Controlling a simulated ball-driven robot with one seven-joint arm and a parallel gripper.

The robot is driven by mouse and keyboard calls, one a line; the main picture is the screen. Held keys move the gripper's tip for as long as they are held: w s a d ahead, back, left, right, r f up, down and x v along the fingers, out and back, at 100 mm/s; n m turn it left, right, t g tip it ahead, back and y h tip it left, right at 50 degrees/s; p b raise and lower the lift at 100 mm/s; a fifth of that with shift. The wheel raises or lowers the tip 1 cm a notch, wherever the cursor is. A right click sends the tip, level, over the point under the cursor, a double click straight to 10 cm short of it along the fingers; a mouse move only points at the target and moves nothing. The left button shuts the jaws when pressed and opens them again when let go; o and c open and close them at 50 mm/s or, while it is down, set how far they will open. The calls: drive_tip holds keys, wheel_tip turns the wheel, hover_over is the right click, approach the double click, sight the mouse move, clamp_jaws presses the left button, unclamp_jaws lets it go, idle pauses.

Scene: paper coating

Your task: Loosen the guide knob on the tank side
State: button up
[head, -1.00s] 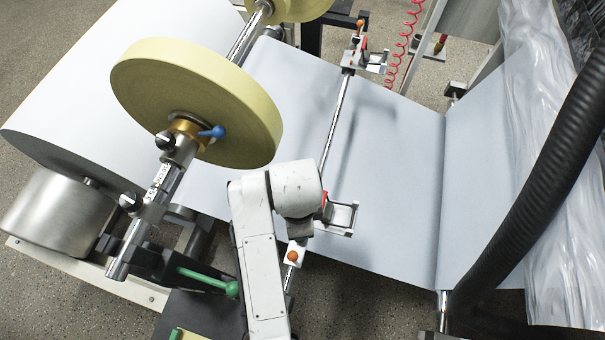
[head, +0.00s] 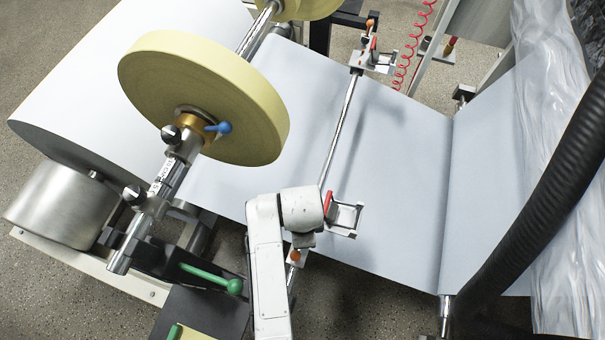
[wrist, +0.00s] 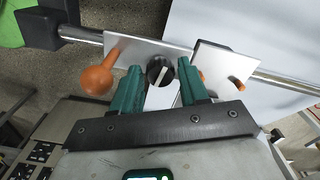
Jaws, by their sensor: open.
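A round black knob (wrist: 160,70) with a white line across its face sits on a flat silver guide plate (wrist: 135,47) on a metal rod (wrist: 272,76). My gripper (wrist: 162,66) has two green fingers, open, one on each side of the knob. I cannot tell whether either finger touches it. An orange ball handle (wrist: 97,80) is just left of the left finger. In the head view my white arm hides the gripper and black knob; an orange ball (head: 294,256) shows below the arm's bend on the rod (head: 340,130).
A second plate (wrist: 220,60) with an orange piece (wrist: 237,84) is close right of my fingers. A similar guide (head: 370,55) is at the rod's far end. A yellow roll (head: 205,97), metal cylinder (head: 52,208), green handle (head: 212,279) and black hose (head: 540,200) stand around.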

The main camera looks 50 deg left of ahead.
drive_tip(key=shift+c, duration=0.4)
drive_tip(key=c, duration=0.7)
